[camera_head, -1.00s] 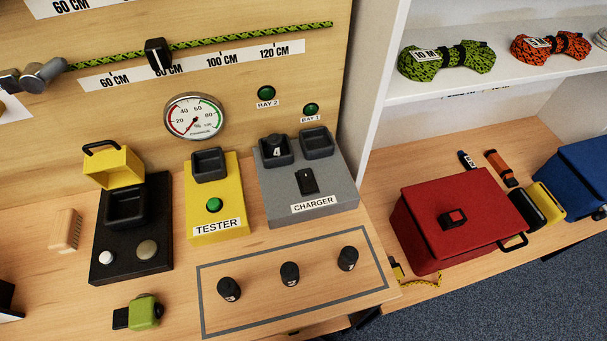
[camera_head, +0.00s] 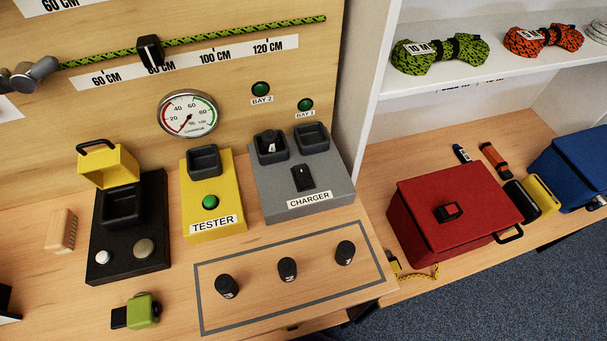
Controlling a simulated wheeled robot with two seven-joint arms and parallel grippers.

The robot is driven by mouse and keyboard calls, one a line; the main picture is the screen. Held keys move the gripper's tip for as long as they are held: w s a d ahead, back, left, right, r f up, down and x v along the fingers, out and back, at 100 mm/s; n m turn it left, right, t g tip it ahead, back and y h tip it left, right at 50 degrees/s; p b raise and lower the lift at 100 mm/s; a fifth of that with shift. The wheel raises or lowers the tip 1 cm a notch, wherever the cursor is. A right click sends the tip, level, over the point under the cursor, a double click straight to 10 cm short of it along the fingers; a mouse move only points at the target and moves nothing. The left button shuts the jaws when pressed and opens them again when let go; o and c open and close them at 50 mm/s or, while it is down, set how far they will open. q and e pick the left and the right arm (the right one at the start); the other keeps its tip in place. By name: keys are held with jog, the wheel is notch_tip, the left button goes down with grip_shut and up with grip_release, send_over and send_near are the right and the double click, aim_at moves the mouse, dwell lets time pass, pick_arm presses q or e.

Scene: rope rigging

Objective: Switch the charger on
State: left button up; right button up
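The grey charger (camera_head: 330,186) stands on the wooden bench, with a black rocker switch (camera_head: 303,177) on its sloped top above the CHARGER label. Its left bay (camera_head: 270,157) holds a black battery marked 4. Its right bay (camera_head: 311,137) looks empty. Two green round lamps are on the wall board above, labelled BAY 2 (camera_head: 261,89) and BAY 1 (camera_head: 305,104). I cannot tell the switch's position for sure. Neither of my grippers shows in the head view.
The yellow tester (camera_head: 232,227) stands left of the charger. Several black batteries, one here (camera_head: 287,269), stand in a grey outlined area in front. A black device with a yellow lid (camera_head: 109,162) is further left. A red box (camera_head: 450,187) is at right.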

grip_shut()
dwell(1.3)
